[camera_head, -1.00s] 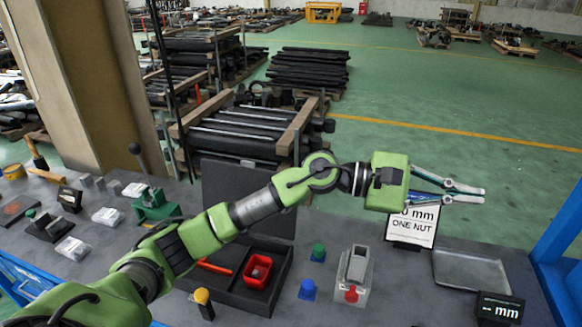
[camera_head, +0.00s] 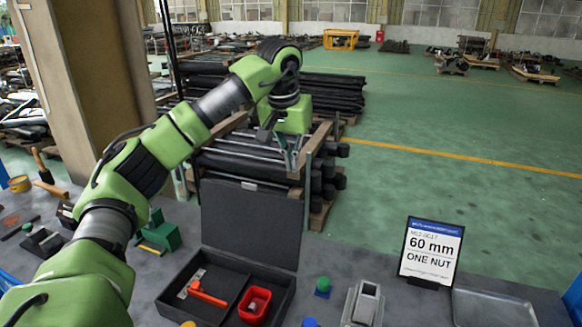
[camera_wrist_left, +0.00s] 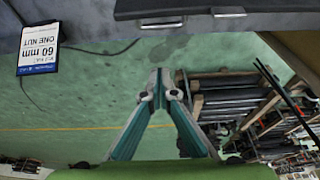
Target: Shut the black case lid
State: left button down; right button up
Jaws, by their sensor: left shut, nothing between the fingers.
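The black case stands open on the grey table. Its lid (camera_head: 250,228) is raised roughly upright at the back of the case base (camera_head: 281,297). The base holds a red hammer-like tool (camera_head: 207,294) and a red bin (camera_head: 255,302). My left gripper (camera_head: 290,160) is shut and empty, pointing down above and seemingly behind the lid's top edge. In the left wrist view the shut fingertips (camera_wrist_left: 160,82) show below a dark edge with metal latches, likely the lid (camera_wrist_left: 195,8); they appear apart from it. My right gripper is not in view.
A "60 mm ONE NUT" sign (camera_head: 431,252) stands at the right, beside a metal tray (camera_head: 493,308). A grey block (camera_head: 362,303) and a green-topped piece (camera_head: 323,286) are right of the case. A green vise-like tool (camera_head: 160,233) is at the left. Stacked bars (camera_head: 250,150) lie behind the table.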

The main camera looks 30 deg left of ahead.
pick_arm(q)
notch_tip(320, 180, down, 7)
jog(key=s+p, duration=0.1)
jog(key=p, duration=0.2)
jog(key=shift+s+d+f, duration=0.15)
jog(key=shift+s+f, duration=0.05)
jog(key=shift+s, duration=0.1)
dwell(0.3)
